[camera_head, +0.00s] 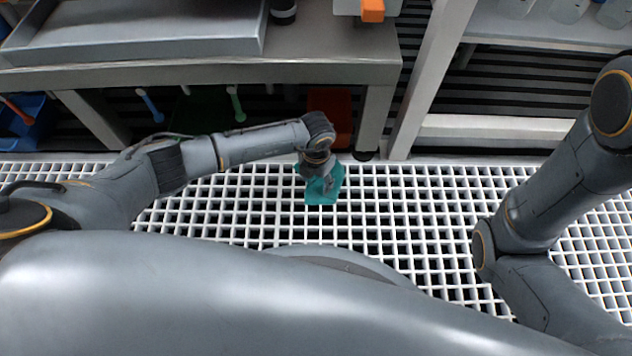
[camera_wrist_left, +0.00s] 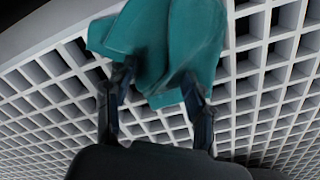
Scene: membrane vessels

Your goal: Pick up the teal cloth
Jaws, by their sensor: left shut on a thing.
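The teal cloth (camera_head: 322,190) hangs bunched from my left gripper (camera_head: 318,176) in the head view, over the white grating near the metal bench. In the left wrist view the cloth (camera_wrist_left: 165,40) is folded and bulges up between and past the two dark fingers of the left gripper (camera_wrist_left: 155,100). The fingers are shut on it. The grating shows behind it, and I cannot tell how far the cloth is above the floor. My right arm is at the right of the head view, but its gripper is not visible.
The white grating floor (camera_head: 400,215) is clear around the cloth. A metal bench (camera_head: 200,76) with a large tray (camera_head: 150,48) stands behind. A red-orange bin (camera_head: 330,112) is under it, and a blue bin (camera_head: 25,130) is at far left. A white frame post (camera_head: 420,85) stands right of the bench.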

